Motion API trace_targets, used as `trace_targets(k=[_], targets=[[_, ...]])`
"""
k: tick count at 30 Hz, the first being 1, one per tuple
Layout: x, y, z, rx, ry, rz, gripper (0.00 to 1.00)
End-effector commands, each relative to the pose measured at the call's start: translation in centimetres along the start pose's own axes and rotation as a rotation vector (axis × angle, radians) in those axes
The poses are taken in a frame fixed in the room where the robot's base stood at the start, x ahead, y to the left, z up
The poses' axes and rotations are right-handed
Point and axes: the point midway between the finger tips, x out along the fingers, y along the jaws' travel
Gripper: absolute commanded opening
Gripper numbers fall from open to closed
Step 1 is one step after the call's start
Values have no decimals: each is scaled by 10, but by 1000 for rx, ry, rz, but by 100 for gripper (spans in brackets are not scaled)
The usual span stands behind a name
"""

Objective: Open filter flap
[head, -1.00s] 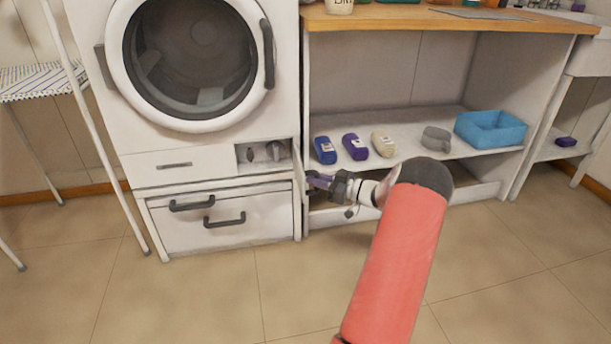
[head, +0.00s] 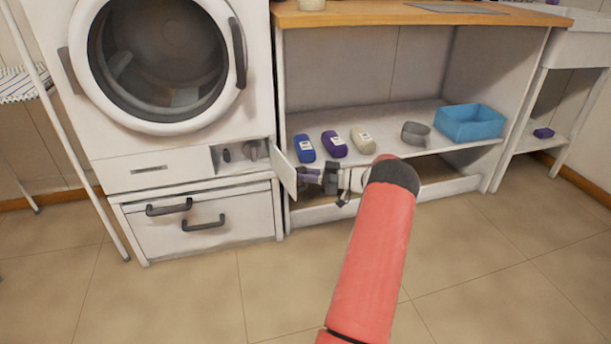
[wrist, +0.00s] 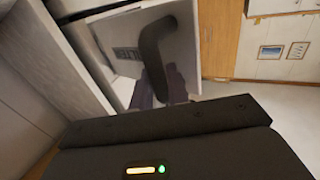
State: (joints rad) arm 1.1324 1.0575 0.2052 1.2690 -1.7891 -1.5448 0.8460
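The filter flap (head: 284,173) is a small white panel at the lower right of the white washer. It stands swung out to the right, exposing a recess (head: 240,154) with dark fittings inside. My gripper (head: 308,176), with purplish fingers, is just right of the flap, near its outer face. Whether it touches the flap is unclear. In the wrist view, a tilted pale panel (wrist: 126,60), apparently the flap, has a dark curved shape in front of it. The purplish fingertips (wrist: 158,90) are partly hidden, so their opening cannot be judged.
A drawer (head: 205,222) with two dark handles sits below the washer. The shelf (head: 385,143) right of my gripper holds blue, purple and beige bottles, a grey cup and a blue bin (head: 470,123). The floor in front is clear.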

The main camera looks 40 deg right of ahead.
Motion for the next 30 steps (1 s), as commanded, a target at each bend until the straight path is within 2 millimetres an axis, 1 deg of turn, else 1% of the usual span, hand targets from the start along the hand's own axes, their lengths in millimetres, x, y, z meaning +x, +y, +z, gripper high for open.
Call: trace_targets(k=[1, 4, 11, 14, 17, 24, 27, 30], targets=[[5, 1, -3, -3, 6, -2, 22], [4, 0, -2, -3, 4, -2, 36], [2, 0, -1, -2, 2, -1, 36], [-2, 0, -1, -2, 1, 0, 36], [-14, 1, -1, -2, 0, 2, 36], [-55, 1, -1, -2, 1, 0, 36], [-66, 1, -1, -3, 2, -2, 36], [-73, 1, -1, -3, 2, -2, 36]])
